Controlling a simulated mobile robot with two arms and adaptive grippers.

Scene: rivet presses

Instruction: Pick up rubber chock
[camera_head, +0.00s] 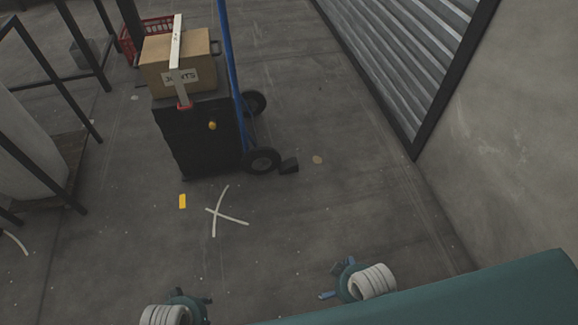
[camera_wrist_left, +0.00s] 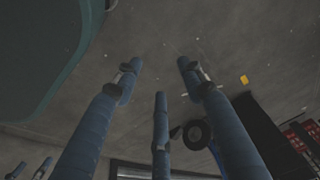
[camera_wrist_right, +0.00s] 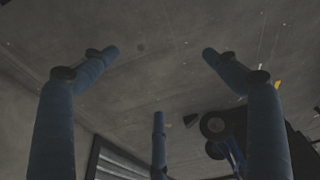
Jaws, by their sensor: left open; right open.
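The rubber chock (camera_head: 289,166) is a small black wedge on the floor, right beside the hand truck's near wheel (camera_head: 263,161); whether they touch I cannot tell. In the right wrist view the chock (camera_wrist_right: 191,120) is a small dark shape next to the wheel. My left gripper (camera_head: 207,303) is open and empty at the bottom of the head view, well short of the chock. My right gripper (camera_head: 330,284) is open and empty, nearer the chock but still far from it. The blue fingers of both grippers stand apart in the wrist views.
The blue hand truck (camera_head: 228,60) carries a black case (camera_head: 205,140) and a strapped cardboard box (camera_head: 160,62). A red crate (camera_head: 130,45) stands behind. A shutter (camera_head: 400,60) and wall are on the right. The floor before the truck is clear, with white tape (camera_head: 227,214).

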